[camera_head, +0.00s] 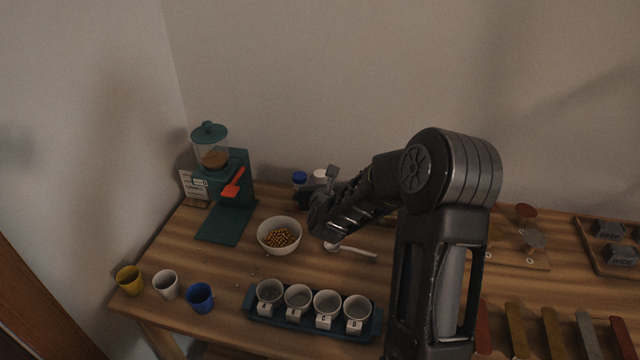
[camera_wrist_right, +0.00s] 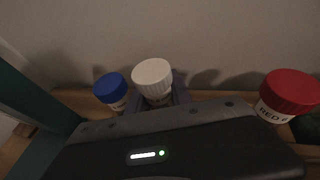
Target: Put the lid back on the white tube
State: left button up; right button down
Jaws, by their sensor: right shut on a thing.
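The white ribbed lid (camera_wrist_right: 153,73) shows in the right wrist view directly above the labelled body of the white tube (camera_wrist_right: 160,98). I cannot tell whether the lid is fully seated. In the head view the white lid (camera_head: 320,174) is a small pale spot at the back of the table. My right gripper (camera_head: 320,188) reaches in from the right and is shut on the white lid; the dark fingers (camera_wrist_right: 178,88) show around it in the wrist view. The exact contact is partly hidden by my gripper body. My left gripper is not in view.
A blue-capped tube (camera_wrist_right: 110,88) stands close left of the white one; a red-capped tube (camera_wrist_right: 287,95) is farther right. A green grinder (camera_head: 212,160), a bowl of golden beads (camera_head: 279,222) and a tray of cups (camera_head: 260,318) stand on the table. A wall (camera_head: 350,80) rises behind.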

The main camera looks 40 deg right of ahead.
jog(key=c, duration=1.4)
grip_release()
jog(key=shift+c, duration=0.2)
jog(key=shift+r+p, duration=0.25)
jog(key=shift+p, duration=0.2)
jog(key=shift+r+p, duration=0.6)
jog(key=shift+p, duration=0.4)
jog(key=b+v, duration=0.1)
jog(key=v, duration=1.1)
jog(key=shift+f+b, duration=0.3)
jog(key=shift+b, duration=0.1)
